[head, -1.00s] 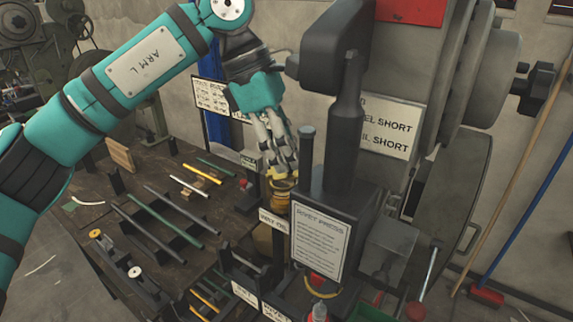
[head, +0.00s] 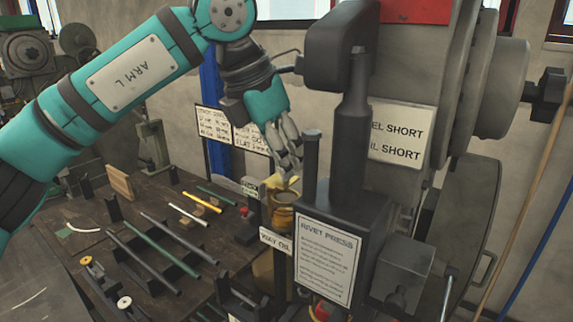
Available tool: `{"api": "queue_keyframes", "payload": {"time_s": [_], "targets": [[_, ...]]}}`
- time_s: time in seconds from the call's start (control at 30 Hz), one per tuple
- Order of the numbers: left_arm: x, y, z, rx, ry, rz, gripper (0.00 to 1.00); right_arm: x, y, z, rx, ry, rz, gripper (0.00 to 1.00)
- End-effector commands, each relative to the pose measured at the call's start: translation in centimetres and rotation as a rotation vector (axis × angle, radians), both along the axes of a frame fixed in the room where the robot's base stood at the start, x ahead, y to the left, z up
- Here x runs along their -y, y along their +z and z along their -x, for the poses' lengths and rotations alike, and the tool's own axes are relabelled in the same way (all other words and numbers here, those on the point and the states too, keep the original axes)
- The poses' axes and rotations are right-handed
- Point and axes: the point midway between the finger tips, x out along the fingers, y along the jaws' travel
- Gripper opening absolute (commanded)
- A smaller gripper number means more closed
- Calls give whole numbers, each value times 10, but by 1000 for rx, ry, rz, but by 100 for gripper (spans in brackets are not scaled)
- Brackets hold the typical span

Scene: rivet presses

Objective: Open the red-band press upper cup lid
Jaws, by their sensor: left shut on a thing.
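The rivet press (head: 352,190) stands right of centre, with a red band (head: 415,11) at its top edge. A brass-yellow cup (head: 283,219) sits at the press's left side, above a "WAY OIL" label (head: 275,242). Its yellow lid (head: 284,185) stands tilted up above the cup's rim, and part of the cup's mouth shows below it. My left gripper (head: 289,171) comes down from above and is shut on the lid. The fingers hide part of the lid, and its hinge is hard to make out. My right gripper is not in view.
A dark bench (head: 150,215) on the left holds several rods on racks. A dark upright post (head: 310,165) stands just right of the cup, close to my fingers. A sign board (head: 214,123) stands behind my left gripper.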

Motion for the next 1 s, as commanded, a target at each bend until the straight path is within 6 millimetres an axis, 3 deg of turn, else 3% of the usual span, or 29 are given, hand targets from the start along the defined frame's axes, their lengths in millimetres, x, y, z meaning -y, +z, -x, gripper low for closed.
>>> {"api": "queue_keyframes", "payload": {"time_s": [0.7, 0.73, 0.8, 0.9, 1.0], "targets": [[-2, 2, -2, 4, 78, 1, 0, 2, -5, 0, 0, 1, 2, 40], [-2, 2, -2, 4, 78, 1, 18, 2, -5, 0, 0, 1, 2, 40], [-2, 2, -2, 3, 77, 2, 27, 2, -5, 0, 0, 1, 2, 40], [-2, 1, -2, 2, 77, 1, 40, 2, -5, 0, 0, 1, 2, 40], [-2, 1, -2, 1, 76, 0, 40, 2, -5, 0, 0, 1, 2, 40]]}}
